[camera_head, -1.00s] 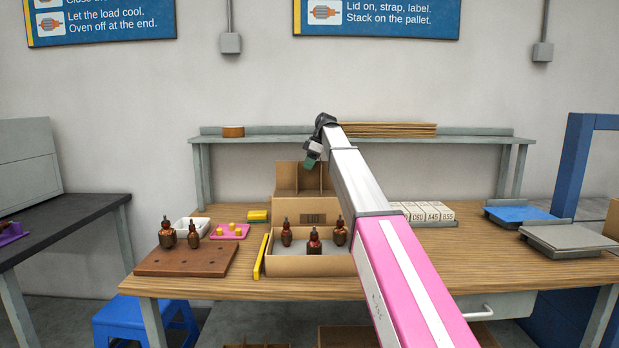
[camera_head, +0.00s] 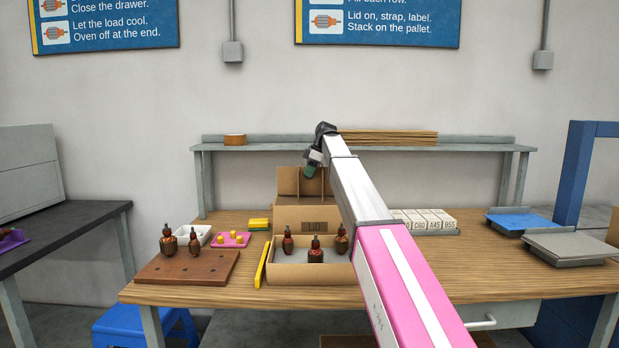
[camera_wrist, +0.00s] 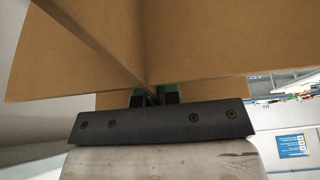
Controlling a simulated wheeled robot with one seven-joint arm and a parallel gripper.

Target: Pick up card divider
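The card divider (camera_head: 289,182) is a brown cardboard piece with crossing panels. In the head view it stands upright behind the brown box marked LID (camera_head: 300,213). In the wrist view its panels (camera_wrist: 210,40) fill the upper part of the picture. My gripper (camera_head: 311,169) is at the divider's top, pointing down. In the wrist view my gripper's fingers (camera_wrist: 155,97) are close together, with the thin edge of a panel running in between them. They look shut on that panel; the tips are partly hidden by the card.
An open carton (camera_head: 300,278) with several brown armatures stands in front. A wooden board (camera_head: 187,268) with more armatures is at left. A shelf (camera_head: 270,146) with flat cardboard runs behind my arm. White card boxes (camera_head: 425,219) stand right of my arm.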

